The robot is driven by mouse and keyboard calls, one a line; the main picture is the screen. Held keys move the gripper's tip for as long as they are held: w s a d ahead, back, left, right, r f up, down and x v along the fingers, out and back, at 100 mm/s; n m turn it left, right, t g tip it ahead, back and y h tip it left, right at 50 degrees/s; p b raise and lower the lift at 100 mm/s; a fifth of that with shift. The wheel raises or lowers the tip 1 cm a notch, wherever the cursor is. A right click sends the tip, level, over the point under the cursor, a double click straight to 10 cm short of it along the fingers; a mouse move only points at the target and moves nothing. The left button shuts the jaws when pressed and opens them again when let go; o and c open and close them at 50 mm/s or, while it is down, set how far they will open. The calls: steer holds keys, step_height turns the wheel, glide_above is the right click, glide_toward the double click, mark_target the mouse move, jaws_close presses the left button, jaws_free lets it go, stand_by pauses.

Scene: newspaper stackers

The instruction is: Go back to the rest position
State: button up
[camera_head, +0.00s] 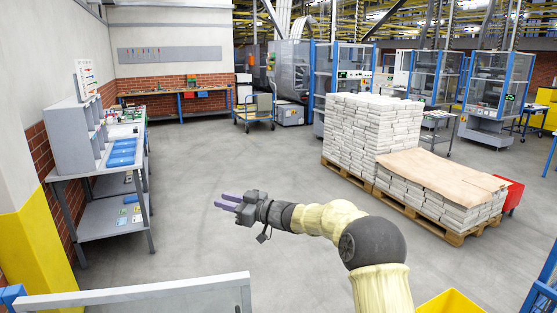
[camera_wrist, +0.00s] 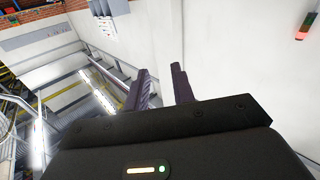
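My gripper (camera_head: 228,202) is held out over open grey floor in the head view, its purple fingers pointing left. In the wrist view my gripper (camera_wrist: 160,86) shows its two fingers apart with nothing between them. My arm reaches in from the lower right of the head view and bends to the left. The gripper touches nothing that I can see.
A grey workbench (camera_head: 100,176) with blue trays stands at the left wall. Pallets of stacked newspapers (camera_head: 372,125) stand at the right. A metal rail (camera_head: 150,293) crosses the lower left, and a yellow bin (camera_head: 452,302) is at the bottom right. The middle floor is clear.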

steer(key=s+d+f+m+t+h, duration=0.1)
steer(key=s+d+f+m+h, duration=0.3)
steer(key=d, duration=0.3)
steer(key=s+d+f+m+t+h, duration=0.1)
steer(key=s+d+f+m+h, duration=0.2)
steer(key=d+h, duration=0.35)
steer(key=s+d+f+m+t+h, duration=0.1)
steer(key=s+d+f+m+h, duration=0.25)
steer(key=d, duration=0.45)
steer(key=s+d+f+m+g+h, duration=0.1)
steer(key=s+d+f+g, duration=0.1)
steer(key=s, duration=0.6)
steer(key=s+d+f+m+g+h, duration=0.1)
steer(key=s+d+f+m+g, duration=0.1)
steer(key=s, duration=0.7)
steer(key=s+d+f+m+g+h, duration=0.1)
steer(key=s+d+f+g, duration=0.2)
steer(key=s, duration=0.6)
steer(key=shift+s+d+f, duration=0.15)
steer(key=shift+d+f, duration=0.05)
steer(key=shift+d, duration=0.5)
steer(key=shift+w, duration=0.2)
